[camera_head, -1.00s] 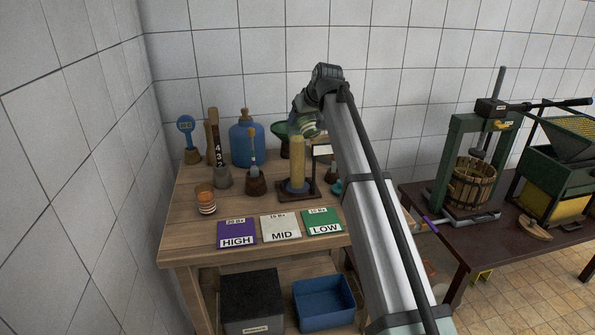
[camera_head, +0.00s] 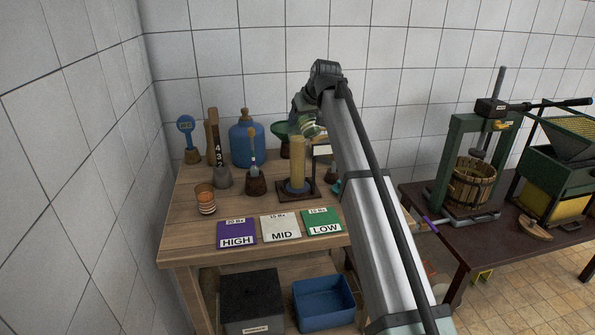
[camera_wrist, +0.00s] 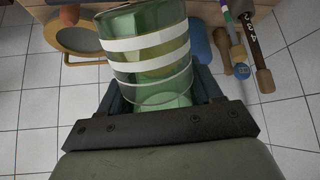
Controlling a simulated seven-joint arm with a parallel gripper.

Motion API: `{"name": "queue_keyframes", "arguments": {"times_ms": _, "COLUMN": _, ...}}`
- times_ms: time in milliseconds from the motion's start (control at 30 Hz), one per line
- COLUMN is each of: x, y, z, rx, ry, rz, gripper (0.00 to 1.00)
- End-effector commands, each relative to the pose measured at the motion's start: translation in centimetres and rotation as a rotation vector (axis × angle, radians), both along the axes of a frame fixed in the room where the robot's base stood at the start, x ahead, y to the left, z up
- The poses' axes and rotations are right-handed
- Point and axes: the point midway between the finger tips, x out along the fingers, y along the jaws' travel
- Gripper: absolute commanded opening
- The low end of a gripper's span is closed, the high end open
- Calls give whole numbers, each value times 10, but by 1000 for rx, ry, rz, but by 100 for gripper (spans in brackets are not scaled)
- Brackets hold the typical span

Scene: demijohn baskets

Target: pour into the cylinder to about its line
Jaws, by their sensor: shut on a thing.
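The cylinder (camera_head: 297,163) stands upright on the wooden bench, on a dark stand with a blue base. It looks filled with yellowish liquid over most of its height. Its line cannot be made out. My gripper (camera_wrist: 158,104) is shut on a green glass vessel with white bands (camera_wrist: 146,48). In the head view the green vessel (camera_head: 308,128) is tilted beside the top of the cylinder, on its right, partly hidden by my arm. Some yellowish liquid shows inside the vessel in the wrist view. Whether any liquid is flowing cannot be told.
Purple HIGH (camera_head: 236,234), white MID (camera_head: 280,228) and green LOW (camera_head: 322,222) cards lie along the bench front. An orange striped cup (camera_head: 205,199) stands at the left. A blue jug (camera_head: 246,142) stands behind. A press (camera_head: 470,185) stands on the right table.

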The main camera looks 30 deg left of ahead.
Motion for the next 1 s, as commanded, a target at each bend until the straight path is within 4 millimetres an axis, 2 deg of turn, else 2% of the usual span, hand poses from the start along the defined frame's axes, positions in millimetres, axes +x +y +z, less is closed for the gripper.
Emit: {"name": "queue_keyframes", "arguments": {"times_ms": 1000, "x": 0, "y": 0, "z": 2, "rx": -44, "ry": 27, "rz": 1, "gripper": 23}}
